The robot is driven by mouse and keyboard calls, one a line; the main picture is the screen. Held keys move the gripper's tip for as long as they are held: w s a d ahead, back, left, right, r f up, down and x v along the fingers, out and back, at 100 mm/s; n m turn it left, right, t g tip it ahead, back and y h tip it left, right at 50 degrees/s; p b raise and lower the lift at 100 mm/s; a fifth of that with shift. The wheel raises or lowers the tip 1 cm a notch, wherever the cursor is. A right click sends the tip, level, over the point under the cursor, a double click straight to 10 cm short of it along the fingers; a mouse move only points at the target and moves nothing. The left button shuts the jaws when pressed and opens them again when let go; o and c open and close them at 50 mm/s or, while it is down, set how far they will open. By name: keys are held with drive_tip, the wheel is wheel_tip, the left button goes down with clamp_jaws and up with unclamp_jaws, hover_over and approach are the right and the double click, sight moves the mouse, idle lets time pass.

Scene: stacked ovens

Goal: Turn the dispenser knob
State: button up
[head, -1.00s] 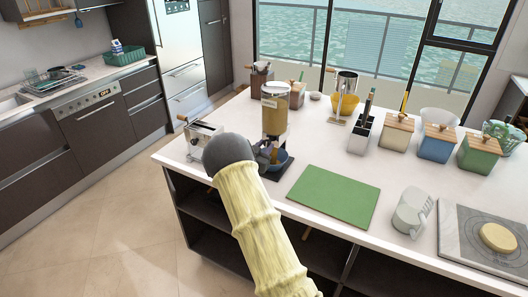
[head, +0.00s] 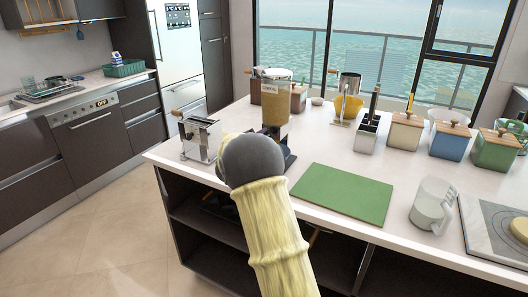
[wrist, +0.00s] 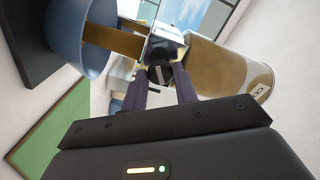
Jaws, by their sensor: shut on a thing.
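The cereal dispenser (head: 276,104) stands on the island counter, with a clear container of tan contents and a label. It also shows tilted in the wrist view (wrist: 228,65). Its dark round knob (wrist: 160,75) with a pale bar sits between the fingers of my gripper (wrist: 161,84), which is shut on it. In the head view my arm hides the gripper and knob. A blue bowl (wrist: 88,38) is at the dispenser's outlet in the wrist view. A brown strip (wrist: 118,40) spans between bowl and dispenser; I cannot tell what it is.
Lidded canisters (head: 450,138) and a utensil holder (head: 367,135) line the back. The counter's front edge passes under my arm.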

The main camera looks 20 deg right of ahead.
drive_tip(key=m+b, duration=0.6)
drive_tip(key=b, duration=0.2)
drive_tip(key=shift+f, duration=0.2)
drive_tip(key=shift+m, duration=0.3)
drive_tip(key=o, duration=1)
drive_tip(key=shift+r, duration=0.15)
drive_tip(key=shift+c, duration=0.2)
drive_tip(key=v, duration=1.7)
drive_tip(key=shift+s+a, duration=0.2)
drive_tip(key=shift+a, duration=0.05)
